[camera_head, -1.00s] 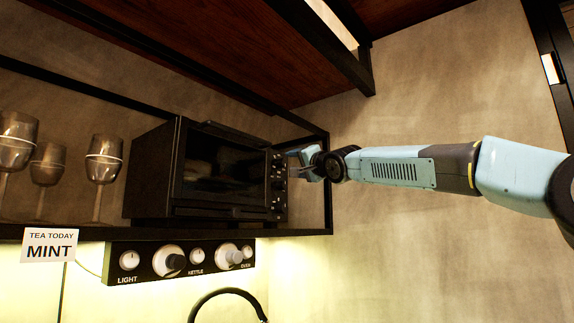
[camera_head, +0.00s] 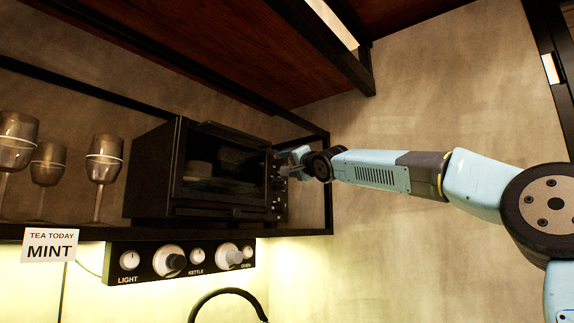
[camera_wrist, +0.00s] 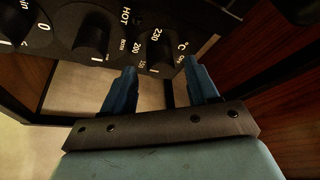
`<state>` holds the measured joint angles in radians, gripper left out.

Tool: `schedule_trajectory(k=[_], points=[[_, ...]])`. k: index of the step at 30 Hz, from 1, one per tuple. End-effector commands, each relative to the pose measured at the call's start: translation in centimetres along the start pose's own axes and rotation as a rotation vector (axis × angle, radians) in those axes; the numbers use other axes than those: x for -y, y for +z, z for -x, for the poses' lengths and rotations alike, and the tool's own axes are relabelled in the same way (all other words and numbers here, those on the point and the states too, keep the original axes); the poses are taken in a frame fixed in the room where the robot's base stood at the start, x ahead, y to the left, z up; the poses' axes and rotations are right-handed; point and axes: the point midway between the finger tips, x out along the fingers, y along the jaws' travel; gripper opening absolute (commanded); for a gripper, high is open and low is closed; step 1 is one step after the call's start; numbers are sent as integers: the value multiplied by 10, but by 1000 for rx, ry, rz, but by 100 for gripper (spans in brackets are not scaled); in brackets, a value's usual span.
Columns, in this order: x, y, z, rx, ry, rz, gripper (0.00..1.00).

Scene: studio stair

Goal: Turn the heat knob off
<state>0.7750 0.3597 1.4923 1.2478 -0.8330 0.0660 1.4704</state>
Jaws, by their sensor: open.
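A black toaster oven (camera_head: 150,175) stands on the shelf, with a column of dark knobs on the right of its front. In the wrist view, the heat knob (camera_wrist: 158,52) is the one with the °C scale and numbers such as 200 around it. My gripper (camera_wrist: 160,66) is open and empty, its two blue fingers pointing at the panel. The heat knob lies in line with the gap between the fingertips. I cannot tell whether they reach around it. In the head view my gripper (camera_head: 291,164) is close to the oven's knobs and partly hides them.
Two more oven knobs, a middle one (camera_wrist: 93,32) and one at the edge (camera_wrist: 14,22), lie left of the heat knob. Several glasses (camera_head: 104,160) stand left of the oven. A control strip (camera_head: 215,262) labelled light, kettle and oven hangs below. A black shelf post (camera_head: 328,190) stands close to my wrist.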

Motion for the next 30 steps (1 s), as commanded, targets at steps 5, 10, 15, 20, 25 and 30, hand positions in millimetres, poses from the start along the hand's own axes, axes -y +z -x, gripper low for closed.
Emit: schedule_trajectory(k=[5, 10, 15, 20, 25, 30], points=[[0, 1, -6, 0, 0, 0, 59], [-1, 0, -7, 0, 1, 0, 59], [-1, 0, -7, -1, 1, 0, 59], [0, 0, -7, 0, 1, 1, 50], [0, 1, -7, 0, 1, 1, 34], [-1, 1, -8, 0, 2, 0, 18]])
